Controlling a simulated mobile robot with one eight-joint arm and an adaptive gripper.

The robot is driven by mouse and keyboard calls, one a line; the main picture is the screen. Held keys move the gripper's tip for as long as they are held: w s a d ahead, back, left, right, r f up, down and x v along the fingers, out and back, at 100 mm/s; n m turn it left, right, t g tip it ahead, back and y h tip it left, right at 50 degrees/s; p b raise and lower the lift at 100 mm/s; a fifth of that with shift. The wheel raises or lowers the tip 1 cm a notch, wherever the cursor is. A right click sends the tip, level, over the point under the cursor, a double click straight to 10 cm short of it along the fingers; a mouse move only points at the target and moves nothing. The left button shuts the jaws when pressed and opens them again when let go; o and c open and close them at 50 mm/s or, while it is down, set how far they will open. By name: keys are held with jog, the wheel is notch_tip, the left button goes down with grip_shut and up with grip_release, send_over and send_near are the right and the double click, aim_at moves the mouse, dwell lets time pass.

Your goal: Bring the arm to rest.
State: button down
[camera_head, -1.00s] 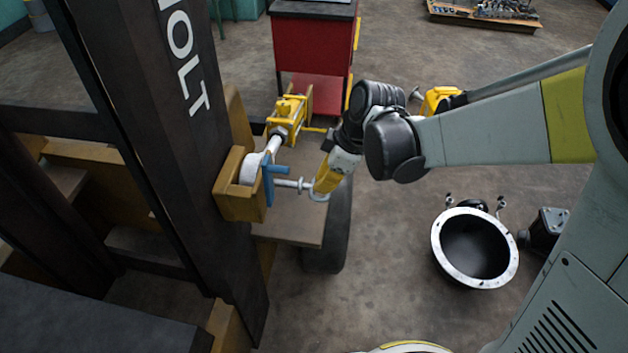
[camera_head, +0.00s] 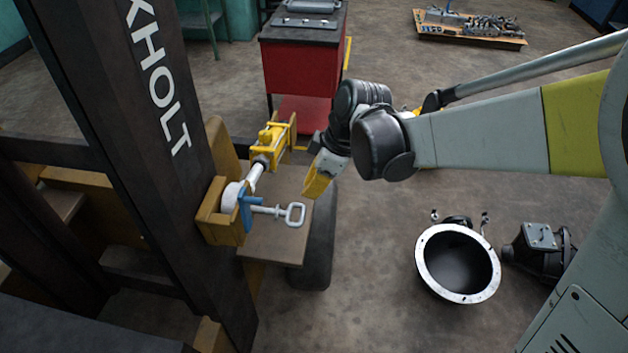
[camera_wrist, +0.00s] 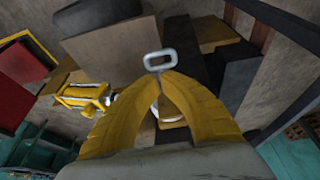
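My gripper (camera_head: 312,194), with yellow fingers, hangs at the end of my bent arm, just above and right of the pale handle (camera_head: 296,214) in the head view. In the wrist view, the curved fingers of my gripper (camera_wrist: 166,75) meet at their tips with nothing seen between the tips. The handle's loop (camera_wrist: 160,60) shows just past the fingertips. In the head view, a small gap shows between fingers and handle. The handle's rod runs left to a blue part (camera_head: 246,207) at the forklift mast.
The dark forklift mast (camera_head: 140,110) stands at left. A yellow cylinder part (camera_head: 274,140) is behind the handle. A red cabinet (camera_head: 300,70) stands at the back.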

jog(key=shift+a+f, duration=0.1)
jog(key=shift+a, duration=0.1)
jog(key=shift+d, duration=0.1)
jog(key=s+d+f+m+t+h+b, duration=0.2)
jog(key=s+d+m+b, duration=0.3)
jog(key=d, duration=0.6)
jog(key=s+d+f+m+t+h+b, duration=0.2)
jog(key=s+d+m+t+b, duration=0.2)
jog(key=d+m+b, duration=0.5)
jog(key=s+d+m, duration=0.1)
jog(key=d+m, duration=0.1)
jog(key=d, duration=0.1)
jog(key=shift+s+m+t, duration=0.2)
jog(key=shift+m+t, duration=0.2)
jog(key=shift+f, duration=0.1)
